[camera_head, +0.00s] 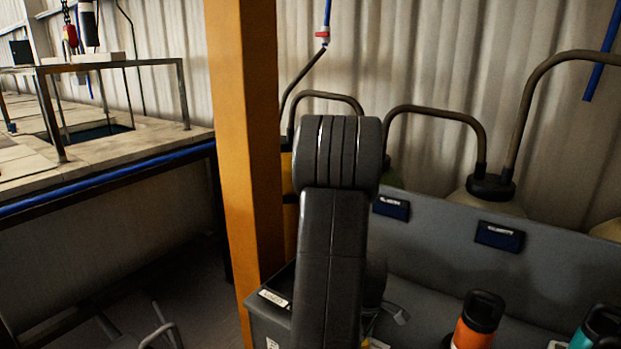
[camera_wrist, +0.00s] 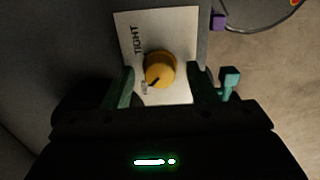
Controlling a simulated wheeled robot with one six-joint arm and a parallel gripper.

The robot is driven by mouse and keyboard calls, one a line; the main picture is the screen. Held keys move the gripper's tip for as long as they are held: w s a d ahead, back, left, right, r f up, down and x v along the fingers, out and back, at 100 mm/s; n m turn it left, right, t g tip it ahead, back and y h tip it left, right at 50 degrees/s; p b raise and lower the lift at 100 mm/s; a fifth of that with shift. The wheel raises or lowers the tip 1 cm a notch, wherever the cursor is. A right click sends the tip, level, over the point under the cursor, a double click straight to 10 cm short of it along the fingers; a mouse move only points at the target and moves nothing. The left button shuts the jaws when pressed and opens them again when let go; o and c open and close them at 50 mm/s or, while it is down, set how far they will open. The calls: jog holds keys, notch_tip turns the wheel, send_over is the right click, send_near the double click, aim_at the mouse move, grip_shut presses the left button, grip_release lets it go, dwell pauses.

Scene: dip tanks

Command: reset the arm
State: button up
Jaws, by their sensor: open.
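In the wrist view my gripper (camera_wrist: 158,88) is open, with its two green fingers apart. A yellow round knob (camera_wrist: 160,70) on a white plate (camera_wrist: 183,35) shows between and just beyond the fingertips. The plate reads "TIGHT" along its left side. I cannot tell whether the fingers touch the knob or plate. In the head view my dark arm (camera_head: 332,250) stands upright in the middle and hides what is behind it. My gripper is not clearly visible there.
A yellow post (camera_head: 245,150) stands just left of my arm. A grey bin (camera_head: 440,250) with blue labels is to the right, with an orange bottle (camera_head: 474,325) and a teal bottle (camera_head: 597,328). Large jugs stand behind. A tank bench (camera_head: 100,165) is at the left.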

notch_tip(320, 180, up, 14)
notch_tip(320, 180, down, 14)
jog(key=shift+f, duration=0.1)
jog(key=shift+m, duration=0.3)
jog(key=m+p, duration=0.1)
jog(key=m, duration=0.2)
jog(key=shift+p, duration=0.3)
jog(key=m+p, duration=0.1)
jog(key=m, duration=0.1)
jog(key=m+p, duration=0.1)
jog(key=m, duration=0.2)
jog(key=shift+r+m+p, duration=0.2)
jog(key=shift+m+p, duration=0.1)
jog(key=m+p, duration=0.4)
jog(key=m, duration=0.2)
jog(key=shift+m+p, duration=1)
jog(key=shift+m, duration=0.2)
jog(key=shift+f, duration=0.1)
